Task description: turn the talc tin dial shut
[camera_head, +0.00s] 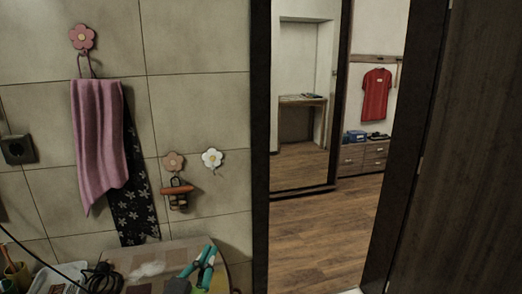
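I cannot make out a talc tin or its dial in the head view. Neither of my grippers can be made out in this view. The counter (222,251) shows only in part at the lower left, and its near part is cut off by the bottom edge.
On the counter lie a teal-handled tool (205,263), a white crumpled item (147,270) and a black cable bundle (102,277). A pink towel (99,140) hangs on the tiled wall above, beside flower hooks (212,158). An open doorway on the right shows clear wooden floor (322,232).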

